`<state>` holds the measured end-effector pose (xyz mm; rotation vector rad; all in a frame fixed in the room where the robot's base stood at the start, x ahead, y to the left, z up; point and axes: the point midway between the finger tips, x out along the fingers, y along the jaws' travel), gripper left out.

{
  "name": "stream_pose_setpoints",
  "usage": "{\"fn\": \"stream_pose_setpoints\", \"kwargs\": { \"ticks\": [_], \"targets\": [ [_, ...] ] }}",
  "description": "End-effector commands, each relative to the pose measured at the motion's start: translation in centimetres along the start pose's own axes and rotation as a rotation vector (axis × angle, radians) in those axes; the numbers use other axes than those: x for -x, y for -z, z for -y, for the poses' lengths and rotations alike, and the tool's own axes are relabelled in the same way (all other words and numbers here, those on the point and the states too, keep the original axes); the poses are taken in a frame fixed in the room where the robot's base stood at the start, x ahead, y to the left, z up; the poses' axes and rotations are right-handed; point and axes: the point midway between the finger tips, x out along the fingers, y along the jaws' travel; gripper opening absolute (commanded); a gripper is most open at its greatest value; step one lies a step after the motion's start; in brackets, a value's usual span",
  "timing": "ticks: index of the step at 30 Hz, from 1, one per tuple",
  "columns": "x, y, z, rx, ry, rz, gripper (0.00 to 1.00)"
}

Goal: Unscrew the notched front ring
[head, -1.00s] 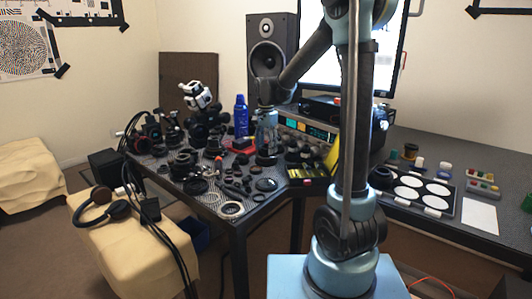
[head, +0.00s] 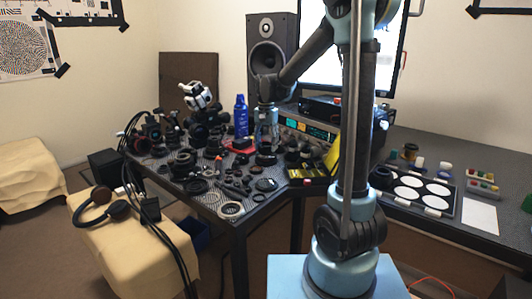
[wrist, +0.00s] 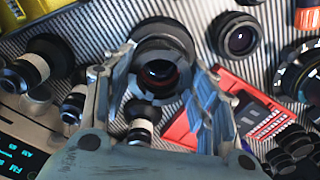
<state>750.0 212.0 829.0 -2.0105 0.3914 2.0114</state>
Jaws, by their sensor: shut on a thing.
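A dark lens (wrist: 160,72) with a wide ringed rim faces up between my fingers in the wrist view. Its notched front ring (wrist: 165,37) appears to be the outer dark rim; I cannot make out the notches. My gripper (wrist: 160,62) is shut on this ring, with one finger on each side. In the head view my gripper (head: 267,137) points down over the bench, and the lens (head: 265,158) shows small and dark beneath it.
Several other lenses and loose rings crowd the mesh-topped bench (head: 238,222). A red box (wrist: 240,105) lies close to the right finger, and a round dark lens (wrist: 237,38) sits beyond it. A blue bottle (head: 241,117) stands behind. A lit instrument (head: 308,130) is at the right.

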Motion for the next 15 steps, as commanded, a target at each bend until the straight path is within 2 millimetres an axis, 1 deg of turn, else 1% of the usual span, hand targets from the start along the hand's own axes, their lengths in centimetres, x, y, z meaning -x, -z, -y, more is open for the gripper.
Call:
{"fn": "stream_pose_setpoints", "kwargs": {
  "ticks": [15],
  "targets": [
    [1.07,-0.03,-0.01,0.000,0.000,0.001,0.09]
  ]
}}
